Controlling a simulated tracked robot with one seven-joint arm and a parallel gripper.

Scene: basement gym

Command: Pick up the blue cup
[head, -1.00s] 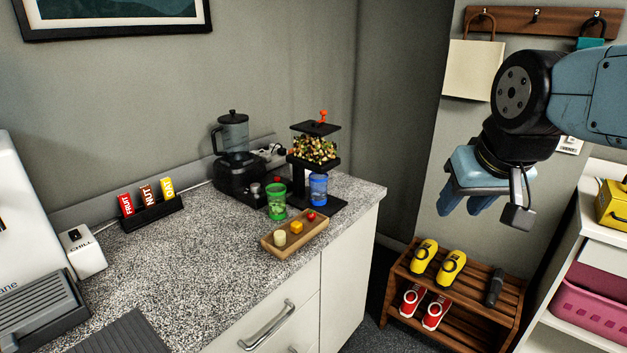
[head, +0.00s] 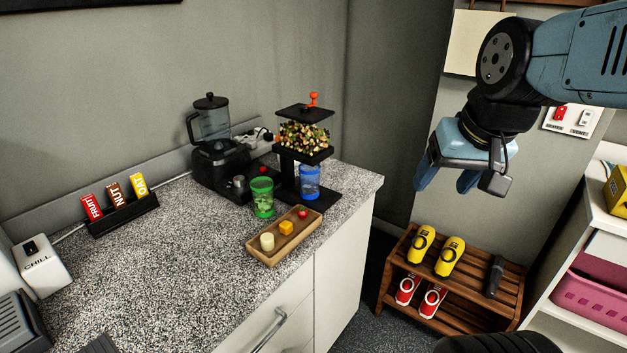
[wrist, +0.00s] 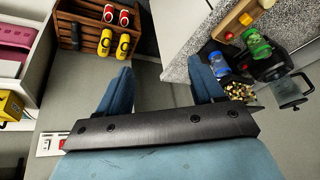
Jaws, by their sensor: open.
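The blue cup (head: 309,181) stands upright on the black base of the dispenser (head: 304,138), under its hopper of mixed pieces, on the speckled counter. It also shows in the wrist view (wrist: 219,64), just right of the right finger. My gripper (head: 446,183) hangs in the air to the right of the counter, fingers pointing down, apart from the cup. In the wrist view my gripper (wrist: 160,85) has its two blue fingers spread with nothing between them.
A green cup (head: 262,197) stands just left of the blue cup. A blender (head: 211,135) and bar rack (head: 125,214) are further left. A shoe rack (head: 458,285) stands below my gripper, a white shelf (head: 568,300) at right.

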